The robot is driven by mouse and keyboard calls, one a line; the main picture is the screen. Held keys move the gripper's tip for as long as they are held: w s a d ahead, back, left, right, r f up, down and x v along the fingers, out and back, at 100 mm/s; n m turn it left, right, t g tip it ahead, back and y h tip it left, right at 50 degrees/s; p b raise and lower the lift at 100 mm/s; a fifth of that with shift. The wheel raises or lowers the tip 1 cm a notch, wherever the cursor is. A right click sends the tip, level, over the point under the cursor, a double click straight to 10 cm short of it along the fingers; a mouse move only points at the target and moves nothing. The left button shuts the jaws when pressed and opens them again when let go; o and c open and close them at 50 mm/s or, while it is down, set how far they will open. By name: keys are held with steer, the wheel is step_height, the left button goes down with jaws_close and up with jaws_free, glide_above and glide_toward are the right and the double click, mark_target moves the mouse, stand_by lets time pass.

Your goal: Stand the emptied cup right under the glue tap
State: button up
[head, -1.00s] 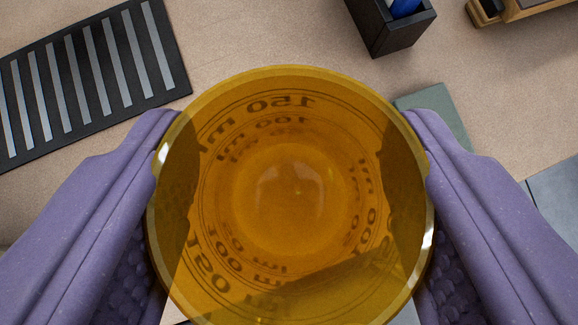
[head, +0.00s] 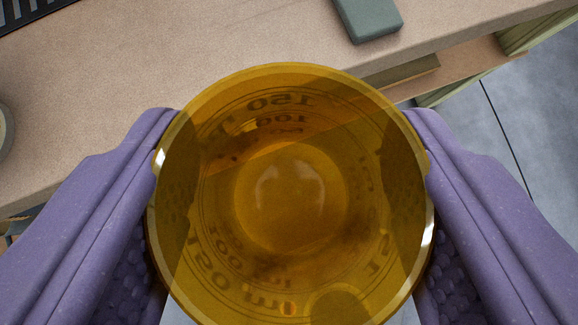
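An amber see-through cup (head: 290,195) with volume marks up to 150 ml fills the middle of the head view. I look down into its open top, and it looks empty. My gripper (head: 292,190) is shut on the cup, with one purple finger against its left side and one against its right. The cup is in front of the bench's edge, with floor showing beyond. The glue tap is not in view.
A tan bench (head: 120,100) spans the upper left. A black slatted mat (head: 30,12) is at top left, and a round rim (head: 4,130) shows at the left edge. Grey tiled floor (head: 530,120) is open at right, beside a shelf (head: 465,65) under the bench.

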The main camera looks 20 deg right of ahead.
steer(key=shift+s+r+p, duration=0.1)
steer(key=shift+s+p, duration=0.35)
steer(key=shift+s, duration=0.2)
steer(key=shift+w+a+f+b, duration=0.15)
steer(key=shift+f+b, duration=0.25)
steer(key=w+f+n+y+b, duration=0.1)
steer(key=w+b, duration=0.2)
steer(key=b, duration=0.3)
steer(key=w+f+n+y+b, duration=0.1)
steer(key=w+b, duration=0.3)
steer(key=b, duration=0.3)
steer(key=w+f+n+b, duration=0.1)
steer(key=w+b, duration=0.3)
steer(key=b, duration=0.3)
steer(key=shift+w+a+f+n+t+y, duration=0.15)
steer(key=shift+a+n+t+y, duration=0.15)
steer(key=shift+y, duration=0.1)
steer(key=shift+w+d+r+b, duration=0.2)
steer(key=shift+d+r+b, duration=0.2)
steer(key=shift+b, duration=0.25)
steer(key=shift+r+n, duration=0.2)
steer(key=shift+n, duration=0.1)
